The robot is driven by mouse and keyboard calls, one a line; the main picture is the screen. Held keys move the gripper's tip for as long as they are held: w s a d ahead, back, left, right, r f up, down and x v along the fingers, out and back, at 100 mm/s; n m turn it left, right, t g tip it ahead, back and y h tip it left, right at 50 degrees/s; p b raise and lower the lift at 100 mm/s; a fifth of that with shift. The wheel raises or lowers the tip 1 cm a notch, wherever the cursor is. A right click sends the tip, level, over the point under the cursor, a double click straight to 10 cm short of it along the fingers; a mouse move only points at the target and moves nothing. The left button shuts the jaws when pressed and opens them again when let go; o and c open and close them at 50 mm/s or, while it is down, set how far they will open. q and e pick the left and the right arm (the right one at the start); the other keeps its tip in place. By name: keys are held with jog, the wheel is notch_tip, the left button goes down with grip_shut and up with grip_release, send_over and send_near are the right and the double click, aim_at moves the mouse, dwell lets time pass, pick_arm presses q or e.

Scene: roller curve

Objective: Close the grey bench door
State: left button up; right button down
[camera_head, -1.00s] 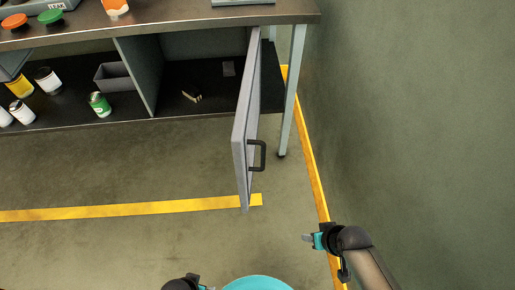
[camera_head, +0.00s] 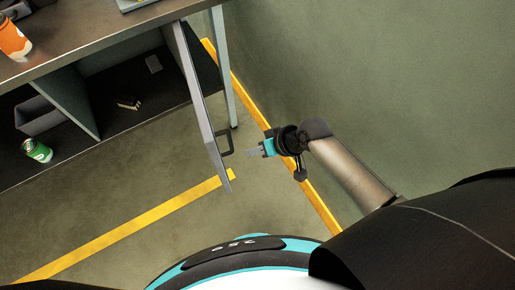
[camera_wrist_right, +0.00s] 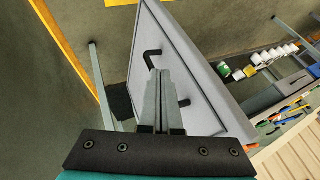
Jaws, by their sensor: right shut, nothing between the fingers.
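The grey bench door (camera_head: 202,105) stands open, swung out from the bench toward me, with a black bar handle (camera_head: 228,143) on its right face. My right gripper (camera_head: 252,152) is shut and empty, just right of the handle, with a small gap seeming to lie between them in the head view. In the right wrist view the shut fingers (camera_wrist_right: 160,88) point at the door face (camera_wrist_right: 175,65) and overlap the handle (camera_wrist_right: 153,56), hiding its middle. I cannot tell from that view whether they touch. My left gripper is not in view.
The bench top (camera_head: 110,40) carries an orange-and-white bottle (camera_head: 14,42). The open shelf holds a grey bin (camera_head: 42,117), a green can (camera_head: 37,151) and a brush-like item (camera_head: 129,104). A bench leg (camera_head: 224,70) stands behind the door. A green wall (camera_head: 400,80) bounds the right side.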

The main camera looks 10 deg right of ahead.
jog(key=w+a+f+b, duration=0.1)
jog(key=a+f, duration=0.3)
jog(key=a, duration=0.2)
jog(key=shift+a+b, duration=0.25)
jog(key=shift+b, duration=0.05)
jog(key=shift+a, duration=0.1)
